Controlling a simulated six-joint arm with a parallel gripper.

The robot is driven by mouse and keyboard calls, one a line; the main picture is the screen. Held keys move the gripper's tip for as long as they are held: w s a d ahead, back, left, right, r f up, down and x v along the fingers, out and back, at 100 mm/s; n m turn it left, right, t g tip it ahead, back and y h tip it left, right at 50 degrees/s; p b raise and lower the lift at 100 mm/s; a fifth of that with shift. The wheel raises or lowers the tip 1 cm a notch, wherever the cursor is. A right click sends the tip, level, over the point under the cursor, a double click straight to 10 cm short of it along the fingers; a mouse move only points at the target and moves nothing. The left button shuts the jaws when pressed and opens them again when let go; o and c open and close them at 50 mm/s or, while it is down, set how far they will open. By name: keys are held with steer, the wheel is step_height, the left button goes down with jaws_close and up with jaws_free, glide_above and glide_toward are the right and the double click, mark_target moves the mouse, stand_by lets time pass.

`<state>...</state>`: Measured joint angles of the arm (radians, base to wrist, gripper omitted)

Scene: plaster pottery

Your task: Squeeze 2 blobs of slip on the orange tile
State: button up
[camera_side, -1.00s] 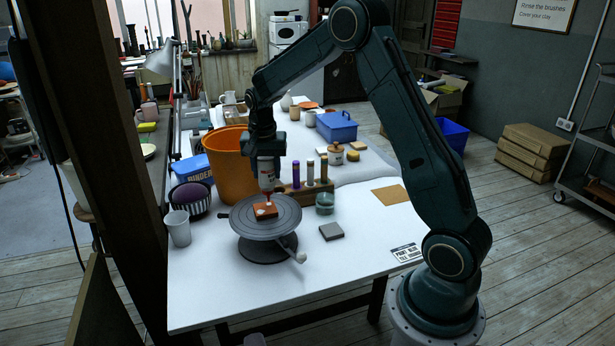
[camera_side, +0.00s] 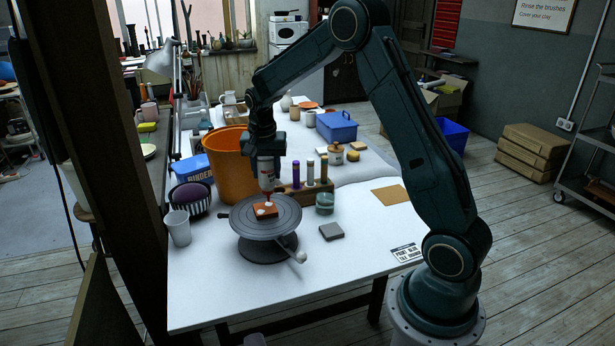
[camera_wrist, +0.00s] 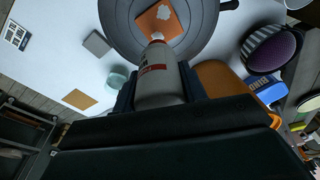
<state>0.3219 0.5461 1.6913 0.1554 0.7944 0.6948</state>
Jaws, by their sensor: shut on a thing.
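My gripper (camera_side: 265,150) is shut on a white squeeze bottle (camera_side: 266,173) with a red band, held nozzle down over the orange tile (camera_side: 264,213). The bottle also shows in the wrist view (camera_wrist: 158,80), between the gripper's fingers. The tile lies on a grey turntable (camera_side: 258,228) and shows in the wrist view (camera_wrist: 150,22). There, one white blob of slip (camera_wrist: 163,12) sits on the tile. A second white patch (camera_wrist: 156,37) shows right at the nozzle tip. I cannot tell whether the nozzle touches it.
An orange bucket (camera_side: 226,155) stands behind the turntable. A wooden rack with several capped tubes (camera_side: 310,170) and a glass jar (camera_side: 325,204) stand to the right. A grey tile (camera_side: 331,231) lies nearby. A pale cup (camera_side: 178,229) is at left. The front of the table is clear.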

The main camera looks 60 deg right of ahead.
steer(key=shift+r, duration=0.2)
steer(key=shift+r, duration=1.85)
